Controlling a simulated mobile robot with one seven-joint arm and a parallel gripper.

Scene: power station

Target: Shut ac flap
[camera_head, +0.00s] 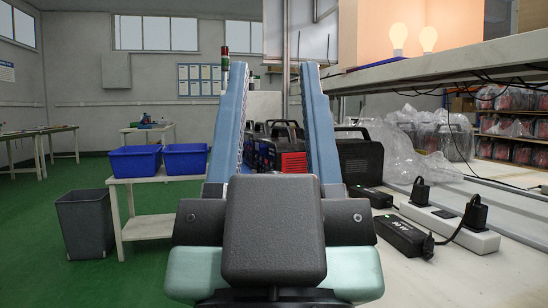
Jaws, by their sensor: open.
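My gripper (275,68) fills the middle of the view, seen from behind. Its two long blue fingers stand wide apart and point away from me, with nothing held between them. Beyond and between the fingers are black machines with handles, one with a red panel (292,162). Another black machine (359,157) stands just right of the right finger, partly hidden by it. I cannot make out an AC flap on any of these. My gripper's body hides what lies directly below and behind it.
A white bench (470,274) on the right carries black adapters (403,236), a white power strip (449,228) and plastic-wrapped goods (440,135). A shelf (455,60) overhangs it. Two blue bins (135,161) on a stand and a grey bin (86,224) are left. Green floor is open further left.

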